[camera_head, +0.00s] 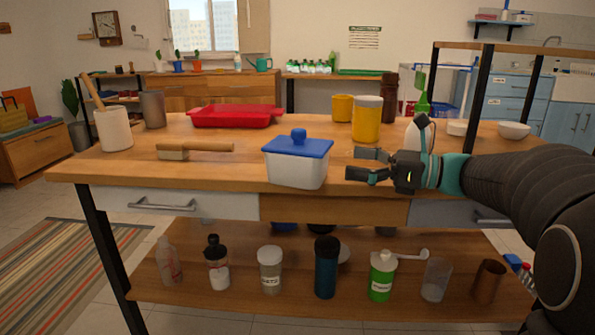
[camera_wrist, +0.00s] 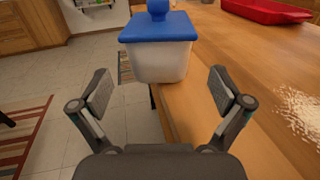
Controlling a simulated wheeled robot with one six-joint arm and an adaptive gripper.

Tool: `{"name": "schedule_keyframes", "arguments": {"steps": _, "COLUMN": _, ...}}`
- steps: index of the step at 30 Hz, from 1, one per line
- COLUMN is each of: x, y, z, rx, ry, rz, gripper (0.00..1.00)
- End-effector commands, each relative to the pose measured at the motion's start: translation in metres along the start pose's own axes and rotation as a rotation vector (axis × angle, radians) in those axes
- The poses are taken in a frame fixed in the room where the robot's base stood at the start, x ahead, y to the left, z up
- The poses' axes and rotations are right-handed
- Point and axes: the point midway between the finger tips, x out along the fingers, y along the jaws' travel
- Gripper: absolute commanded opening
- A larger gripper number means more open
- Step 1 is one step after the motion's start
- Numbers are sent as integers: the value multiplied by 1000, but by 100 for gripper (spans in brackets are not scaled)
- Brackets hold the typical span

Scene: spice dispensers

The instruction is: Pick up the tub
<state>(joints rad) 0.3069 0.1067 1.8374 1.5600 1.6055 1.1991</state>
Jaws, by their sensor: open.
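The tub (camera_head: 297,168) is white with a blue lid and a round blue knob. It stands upright near the front edge of the wooden table. In the wrist view the tub (camera_wrist: 160,62) is ahead of my gripper, between the lines of the two fingers. My gripper (camera_head: 360,166) is just right of the tub, pointing left at it. Its fingers are open and empty, and a gap shows between fingertips and tub. In the wrist view my gripper (camera_wrist: 160,92) has both fingers spread wide.
A wooden-handled brush (camera_head: 190,149) lies left of the tub. A red tray (camera_head: 235,116) sits behind it, and a yellow-and-white canister (camera_head: 367,120) stands behind my gripper. A pale grainy patch (camera_wrist: 300,112) lies on the tabletop. Several bottles and jars stand on the lower shelf (camera_head: 340,295).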

Motion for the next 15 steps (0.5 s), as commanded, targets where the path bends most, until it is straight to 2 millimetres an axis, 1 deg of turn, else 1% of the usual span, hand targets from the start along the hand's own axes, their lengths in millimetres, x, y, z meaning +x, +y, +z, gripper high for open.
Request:
{"name": "schedule_keyframes", "arguments": {"steps": 1, "x": 11, "y": 1, "z": -1, "rx": 0, "ry": 1, "rz": 4, "gripper": 100}}
{"name": "schedule_keyframes", "arguments": {"steps": 6, "x": 35, "y": 1, "z": -1, "rx": -1, "ry": 1, "rz": 2, "gripper": 100}}
{"name": "schedule_keyframes", "arguments": {"steps": 13, "x": 48, "y": 1, "z": -1, "rx": -2, "ry": 2, "rz": 1, "gripper": 100}}
{"name": "schedule_keyframes", "arguments": {"steps": 15, "x": 56, "y": 2, "z": -2, "rx": -2, "ry": 3, "rz": 2, "gripper": 100}}
